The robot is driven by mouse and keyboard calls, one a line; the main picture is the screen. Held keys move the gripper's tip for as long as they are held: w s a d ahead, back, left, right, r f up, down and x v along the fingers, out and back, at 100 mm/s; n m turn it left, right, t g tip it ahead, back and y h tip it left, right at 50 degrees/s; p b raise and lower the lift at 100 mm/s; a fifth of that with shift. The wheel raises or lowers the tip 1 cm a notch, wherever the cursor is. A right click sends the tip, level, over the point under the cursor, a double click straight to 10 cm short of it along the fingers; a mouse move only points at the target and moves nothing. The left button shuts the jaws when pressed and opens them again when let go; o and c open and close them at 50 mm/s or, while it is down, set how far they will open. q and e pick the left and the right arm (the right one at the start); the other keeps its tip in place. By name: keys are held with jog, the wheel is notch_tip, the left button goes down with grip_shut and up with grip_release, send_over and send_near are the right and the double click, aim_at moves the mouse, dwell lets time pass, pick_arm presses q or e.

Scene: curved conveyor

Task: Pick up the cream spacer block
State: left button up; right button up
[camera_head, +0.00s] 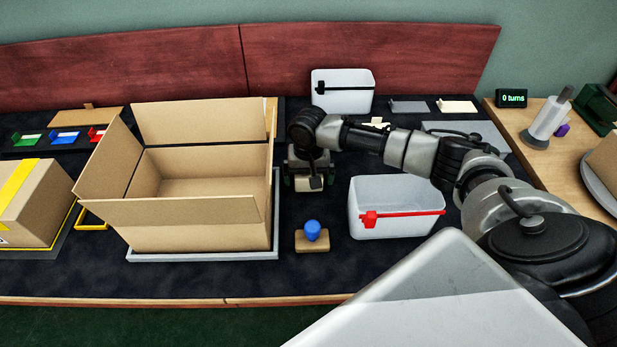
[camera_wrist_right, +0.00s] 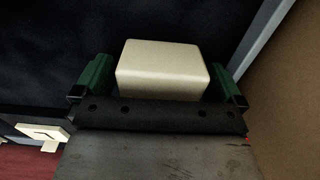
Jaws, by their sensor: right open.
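The cream spacer block (camera_wrist_right: 160,68) shows in the right wrist view between the two green fingers of my right gripper (camera_wrist_right: 158,84). A small gap shows on each side of it, so the fingers do not appear to press on it. In the head view the block (camera_head: 315,182) is at the lower end of my right gripper (camera_head: 308,183), over the dark table. My right gripper is open and points down around the block. Whether the block rests on the table is hard to tell. My left gripper is not in view.
A large open cardboard box (camera_head: 190,225) stands just left of the gripper. A white bin with a red clip (camera_head: 395,225) is at the right. A blue-knobbed stamp (camera_head: 312,238) is in front, and a white bin with a black clip (camera_head: 342,90) stands behind.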

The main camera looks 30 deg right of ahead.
jog(key=c, duration=0.9)
